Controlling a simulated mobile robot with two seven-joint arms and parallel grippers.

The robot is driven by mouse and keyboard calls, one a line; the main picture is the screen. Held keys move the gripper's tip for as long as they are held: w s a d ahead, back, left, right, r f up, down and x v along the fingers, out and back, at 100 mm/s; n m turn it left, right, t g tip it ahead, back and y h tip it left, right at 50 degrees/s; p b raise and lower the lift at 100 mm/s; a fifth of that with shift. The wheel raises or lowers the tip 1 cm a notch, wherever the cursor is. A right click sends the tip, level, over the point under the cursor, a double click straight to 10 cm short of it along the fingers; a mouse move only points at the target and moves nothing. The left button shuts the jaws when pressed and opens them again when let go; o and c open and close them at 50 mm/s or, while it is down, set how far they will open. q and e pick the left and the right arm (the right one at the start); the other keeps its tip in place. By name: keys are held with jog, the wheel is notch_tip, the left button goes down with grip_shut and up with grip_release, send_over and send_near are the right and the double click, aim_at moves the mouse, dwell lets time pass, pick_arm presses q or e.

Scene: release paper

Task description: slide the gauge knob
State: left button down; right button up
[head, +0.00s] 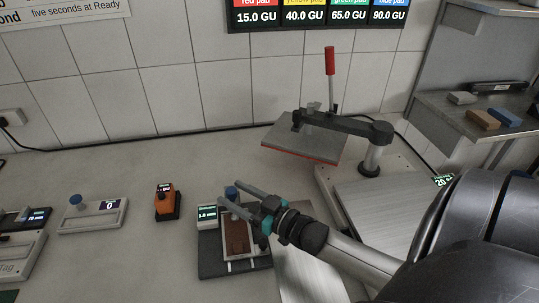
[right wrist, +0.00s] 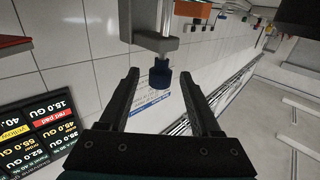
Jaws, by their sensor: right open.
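The gauge (head: 207,270) is a dark base plate on the bench, with a small lit display (head: 207,212) and a reddish-brown block in a pale frame (head: 236,235). Its blue knob (head: 231,190) stands at the back, partly hidden by my fingers. In the right wrist view the blue knob (right wrist: 160,76) shows on a grey post, between the fingertips with gaps on both sides. My right gripper (head: 230,193) is open around the knob; it also shows in the right wrist view (right wrist: 160,78). My left gripper is not in view.
A heat press with a red handle (head: 330,62) and raised plate (head: 305,140) stands to the right. An orange device (head: 167,203) and a white device with a blue knob (head: 93,216) stand to the left. Bench behind the gauge is mostly clear up to the tiled wall.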

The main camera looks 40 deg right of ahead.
jog(key=v, duration=1)
jog(key=shift+s+p, duration=0.25)
jog(key=shift+p, duration=0.05)
